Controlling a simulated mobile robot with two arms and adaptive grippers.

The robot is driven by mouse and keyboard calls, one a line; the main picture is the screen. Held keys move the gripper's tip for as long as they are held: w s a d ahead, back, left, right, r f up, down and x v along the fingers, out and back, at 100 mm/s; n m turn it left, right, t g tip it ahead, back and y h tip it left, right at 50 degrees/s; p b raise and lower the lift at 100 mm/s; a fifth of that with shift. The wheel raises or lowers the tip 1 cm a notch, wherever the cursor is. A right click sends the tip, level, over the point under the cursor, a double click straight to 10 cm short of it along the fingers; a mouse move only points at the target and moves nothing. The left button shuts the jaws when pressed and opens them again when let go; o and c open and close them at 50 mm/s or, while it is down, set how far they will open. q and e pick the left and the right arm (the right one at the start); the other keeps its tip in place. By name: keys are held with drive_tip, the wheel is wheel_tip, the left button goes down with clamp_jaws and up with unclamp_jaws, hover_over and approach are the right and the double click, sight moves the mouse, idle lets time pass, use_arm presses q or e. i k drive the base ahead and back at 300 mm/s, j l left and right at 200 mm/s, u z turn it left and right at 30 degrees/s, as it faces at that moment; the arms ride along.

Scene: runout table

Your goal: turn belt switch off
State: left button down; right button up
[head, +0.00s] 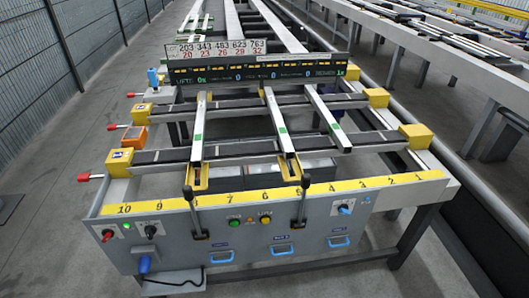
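The grey front panel (285,246) of the runout table carries several controls. A black rotary switch (151,230) sits at its left, beside a small lit green lamp (126,226) and a red button (107,235). A blue-handled rotary switch (345,210) sits at the right of the panel. Their labels are too small to read, so I cannot tell which is the belt switch or its setting. A green button (235,222) and a yellow button (265,220) are near the middle. Neither of my grippers is in view.
Two upright black levers (194,215) (301,205) stand out in front of the panel. Blue drawer handles (282,250) run along its lower part. A small shelf with a cable (172,283) hangs at lower left. The floor at left (45,235) is mostly clear.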

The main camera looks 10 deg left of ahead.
sight(108, 233)
drive_tip(key=j+u, duration=0.2)
drive_tip(key=u, duration=1.35)
drive_tip(key=k+j, duration=0.05)
